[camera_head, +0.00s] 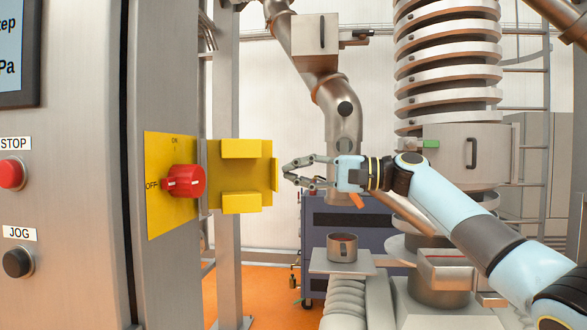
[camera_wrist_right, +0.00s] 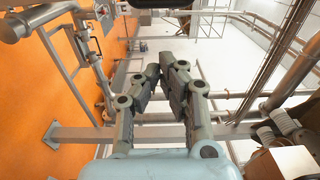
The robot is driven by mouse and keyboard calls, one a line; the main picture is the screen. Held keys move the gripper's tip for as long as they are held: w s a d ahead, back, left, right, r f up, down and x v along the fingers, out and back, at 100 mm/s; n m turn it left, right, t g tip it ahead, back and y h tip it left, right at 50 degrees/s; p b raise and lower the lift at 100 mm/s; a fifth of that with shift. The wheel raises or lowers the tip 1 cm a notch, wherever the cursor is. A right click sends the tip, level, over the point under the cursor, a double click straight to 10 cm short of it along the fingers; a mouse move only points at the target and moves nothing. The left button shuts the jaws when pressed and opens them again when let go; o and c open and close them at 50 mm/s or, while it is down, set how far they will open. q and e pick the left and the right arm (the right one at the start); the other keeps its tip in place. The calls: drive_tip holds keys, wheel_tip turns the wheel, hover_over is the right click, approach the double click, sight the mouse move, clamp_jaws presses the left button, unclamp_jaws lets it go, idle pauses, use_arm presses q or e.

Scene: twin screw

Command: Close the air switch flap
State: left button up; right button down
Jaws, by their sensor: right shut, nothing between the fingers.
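The air switch is a yellow plate (camera_head: 160,205) on the grey cabinet's side, with a red rotary knob (camera_head: 185,181) and ON and OFF marks. Its yellow flap (camera_head: 240,175) stands open to the right of the plate, with raised blocks at its top and bottom and an edge strip at the right. My right gripper (camera_head: 288,172) is just right of the flap's free edge, pointing left at about mid-height, with a small gap in the picture. Its fingers are shut and empty, converging in the right wrist view (camera_wrist_right: 163,68). The flap is not identifiable there. My left gripper is not in view.
The grey cabinet (camera_head: 70,200) with a red STOP button (camera_head: 11,173) and black JOG button (camera_head: 18,263) fills the left. A metal post (camera_head: 226,270) stands behind the flap. Pipes, a steel pot (camera_head: 342,247) and a coiled column (camera_head: 447,60) are behind my right arm.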

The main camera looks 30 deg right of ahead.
sight(267, 173)
drive_tip(key=p+x, duration=0.3)
drive_tip(key=x, duration=0.5)
drive_tip(key=s+p, duration=0.2)
drive_tip(key=s, duration=0.2)
drive_tip(key=shift+s+d, duration=0.1)
drive_tip(key=shift+d, duration=0.1)
drive_tip(key=shift+f, duration=0.1)
